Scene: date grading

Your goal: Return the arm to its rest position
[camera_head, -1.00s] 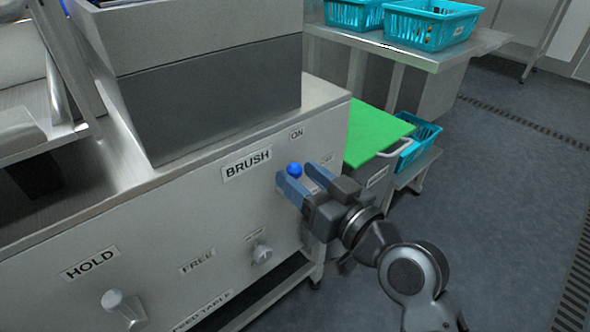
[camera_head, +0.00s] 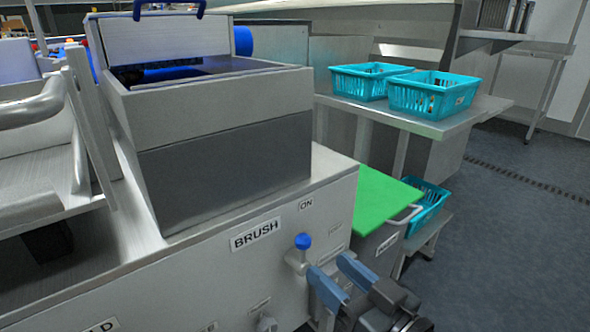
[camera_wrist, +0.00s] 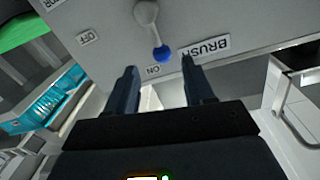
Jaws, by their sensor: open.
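My gripper (camera_head: 334,277) is at the lower right of the head view, in front of the grey machine panel (camera_head: 215,285). Its two blue-grey fingers are apart with nothing between them. A lever with a blue ball knob (camera_head: 303,241) stands on the panel just above and left of the fingertips, by the BRUSH label (camera_head: 256,233) and the ON label (camera_head: 306,204). In the wrist view the knob (camera_wrist: 162,53) lies beyond the open fingers (camera_wrist: 160,78), apart from them. The lever's end with the knob is beside the ON label (camera_wrist: 153,71). The rest of my arm is mostly out of view.
Turquoise baskets (camera_head: 432,111) stand on a metal table (camera_head: 470,119) at the back right. A bin with a green lid (camera_head: 383,200) stands right of the machine, close behind my gripper. The floor (camera_head: 510,230) at the right is open.

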